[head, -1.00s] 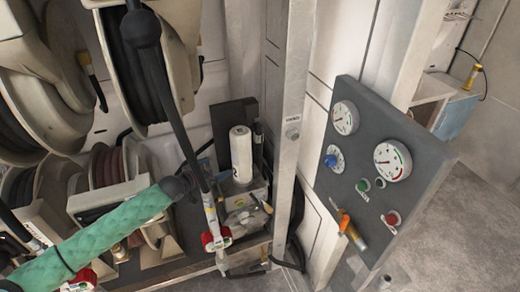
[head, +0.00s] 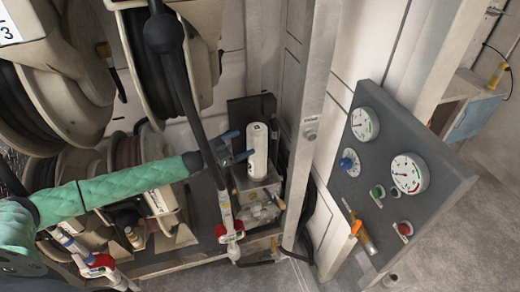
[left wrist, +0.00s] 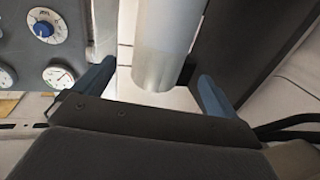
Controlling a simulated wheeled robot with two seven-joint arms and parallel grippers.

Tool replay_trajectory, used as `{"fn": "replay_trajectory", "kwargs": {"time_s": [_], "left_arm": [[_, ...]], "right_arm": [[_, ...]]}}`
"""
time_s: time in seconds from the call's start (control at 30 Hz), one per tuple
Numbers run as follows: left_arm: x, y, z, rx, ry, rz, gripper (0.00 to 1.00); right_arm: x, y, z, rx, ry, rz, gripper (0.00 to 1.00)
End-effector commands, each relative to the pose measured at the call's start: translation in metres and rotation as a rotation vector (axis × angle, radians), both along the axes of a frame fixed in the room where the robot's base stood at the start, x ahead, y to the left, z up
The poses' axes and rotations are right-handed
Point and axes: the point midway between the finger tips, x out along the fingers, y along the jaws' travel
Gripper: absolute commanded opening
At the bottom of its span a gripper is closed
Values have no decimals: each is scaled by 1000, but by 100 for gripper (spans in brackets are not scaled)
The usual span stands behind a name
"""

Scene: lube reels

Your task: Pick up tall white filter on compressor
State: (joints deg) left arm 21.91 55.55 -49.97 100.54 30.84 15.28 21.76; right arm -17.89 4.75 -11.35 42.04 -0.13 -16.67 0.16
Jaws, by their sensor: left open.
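The tall white filter (head: 258,150) stands upright on the metal compressor block (head: 257,196) in the head view. My left gripper (head: 243,145) is at the filter's left side, its blue fingers pointing at it. In the left wrist view the filter (left wrist: 165,45) is a pale cylinder hanging into the picture from the top, between the spread fingers of the open gripper (left wrist: 152,88). There is a visible gap on both sides, so the fingers do not grip it. My right gripper is not in view.
A dark plate (head: 250,108) stands behind the filter. A hose with a red-and-white nozzle (head: 230,232) hangs in front, left of the compressor. A post (head: 312,130) and a gauge panel (head: 385,190) stand to the right. Hose reels (head: 160,60) fill the left.

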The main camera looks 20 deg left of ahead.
Motion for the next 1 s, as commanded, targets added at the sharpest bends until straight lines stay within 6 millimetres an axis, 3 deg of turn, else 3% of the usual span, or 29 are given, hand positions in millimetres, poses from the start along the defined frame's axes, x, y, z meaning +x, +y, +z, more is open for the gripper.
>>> {"fn": "replay_trajectory", "kwargs": {"time_s": [0.7, 0.97, 1.0], "left_arm": [[50, -48, -2, -1, -1, 0, 96], [54, -51, -2, 0, 0, 1, 96], [54, -51, -2, 0, 0, 1, 92]], "right_arm": [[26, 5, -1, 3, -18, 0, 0], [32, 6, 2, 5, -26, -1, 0], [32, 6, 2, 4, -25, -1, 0]]}}
